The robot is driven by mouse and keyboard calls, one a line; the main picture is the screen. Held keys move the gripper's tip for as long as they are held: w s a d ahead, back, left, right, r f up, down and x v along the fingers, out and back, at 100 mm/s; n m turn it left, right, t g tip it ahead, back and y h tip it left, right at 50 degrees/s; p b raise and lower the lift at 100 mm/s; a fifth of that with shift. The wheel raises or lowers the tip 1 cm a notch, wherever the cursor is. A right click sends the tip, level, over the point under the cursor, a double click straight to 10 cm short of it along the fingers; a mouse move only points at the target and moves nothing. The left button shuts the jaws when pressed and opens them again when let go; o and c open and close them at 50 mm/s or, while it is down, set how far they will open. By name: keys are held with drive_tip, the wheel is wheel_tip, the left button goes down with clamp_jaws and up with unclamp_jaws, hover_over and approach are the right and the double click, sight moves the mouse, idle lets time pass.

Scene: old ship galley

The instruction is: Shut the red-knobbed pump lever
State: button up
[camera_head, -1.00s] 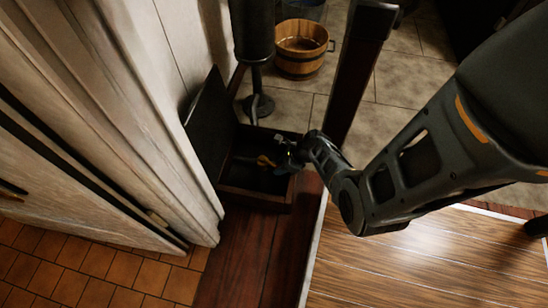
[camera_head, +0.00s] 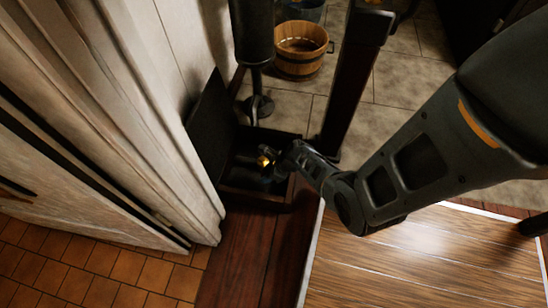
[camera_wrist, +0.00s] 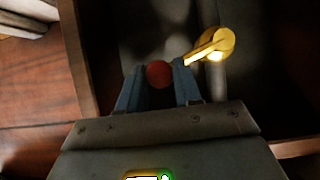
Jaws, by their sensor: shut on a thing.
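The red knob (camera_wrist: 159,74) of the pump lever sits between the two blue fingers of my gripper (camera_wrist: 158,68) in the wrist view. The fingers are shut on it. A yellow brass piece (camera_wrist: 218,42) with a short arm shows just right of the fingers; whether it joins the knob is not clear. In the head view the brass piece (camera_head: 266,159) shows inside a dark open box, and my gripper (camera_head: 276,167) is down in that box beside it. The red knob cannot be made out there, and the lever's shaft is mostly hidden in shadow.
The dark wooden box (camera_head: 256,200) has its lid (camera_head: 207,125) raised on the left, near a pale panelled wall (camera_head: 150,120). A dark post (camera_head: 352,85) stands close to my arm. A wooden bucket (camera_head: 299,50) stands behind on the tiles.

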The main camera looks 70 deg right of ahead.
drive_tip(key=shift+w+a+f, duration=0.15)
drive_tip(key=shift+w+f, duration=0.1)
drive_tip(key=shift+w, duration=0.1)
drive_tip(key=shift+w+a, duration=0.1)
drive_tip(key=shift+w, duration=1.05)
drive_tip(key=o, duration=0.8)
drive_tip(key=shift+w, duration=0.1)
drive_tip(key=o, duration=0.4)
drive_tip(key=p+v, duration=0.9)
drive_tip(key=v, duration=0.1)
drive_tip(key=shift+r, duration=0.1)
drive_tip(key=shift+s+r+p, duration=0.45)
drive_tip(key=shift+p, duration=0.3)
